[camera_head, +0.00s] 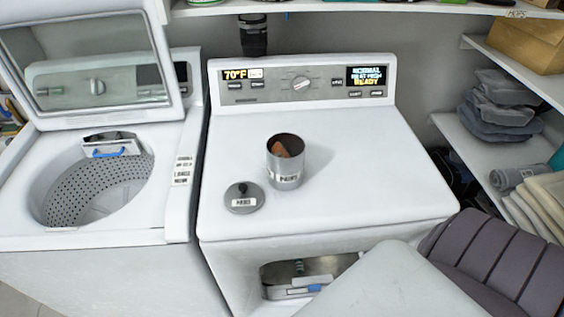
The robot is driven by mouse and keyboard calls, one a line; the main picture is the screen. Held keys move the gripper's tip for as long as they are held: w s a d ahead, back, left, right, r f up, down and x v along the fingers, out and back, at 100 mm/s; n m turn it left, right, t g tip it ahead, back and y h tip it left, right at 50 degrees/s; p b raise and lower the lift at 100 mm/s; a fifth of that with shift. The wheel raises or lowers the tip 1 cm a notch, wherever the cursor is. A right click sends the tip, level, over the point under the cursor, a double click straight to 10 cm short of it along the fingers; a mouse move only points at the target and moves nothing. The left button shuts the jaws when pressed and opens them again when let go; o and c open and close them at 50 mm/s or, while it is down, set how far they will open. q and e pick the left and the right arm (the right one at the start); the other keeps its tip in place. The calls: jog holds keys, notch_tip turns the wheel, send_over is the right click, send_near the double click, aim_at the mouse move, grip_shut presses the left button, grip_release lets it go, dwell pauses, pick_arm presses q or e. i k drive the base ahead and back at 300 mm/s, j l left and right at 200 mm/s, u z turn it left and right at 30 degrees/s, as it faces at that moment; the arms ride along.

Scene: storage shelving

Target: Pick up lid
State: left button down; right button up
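A round grey lid (239,191) with a dark knob and a small white label lies on the white top of the dryer (400,180). Just behind it and to its right, an open metal canister (284,172) stands upright with a label on its front. Something reddish-brown shows inside the canister. The lid and canister are apart. Neither of my grippers is in view.
A washer (120,236) with its door (95,50) raised stands at left. The dryer's control panel (300,82) rises behind the canister. Shelves at right hold folded grey cloths (500,105) and a brown box (515,40).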

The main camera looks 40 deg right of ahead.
aim_at(241, 197)
jog(key=j+z, duration=0.1)
jog(key=z, duration=0.3)
jog(key=i+j+z, duration=0.1)
jog(key=z, duration=0.3)
jog(key=j+z, duration=0.2)
jog(key=z, duration=0.15)
jog(key=j+z, duration=0.15)
jog(key=z, duration=0.25)
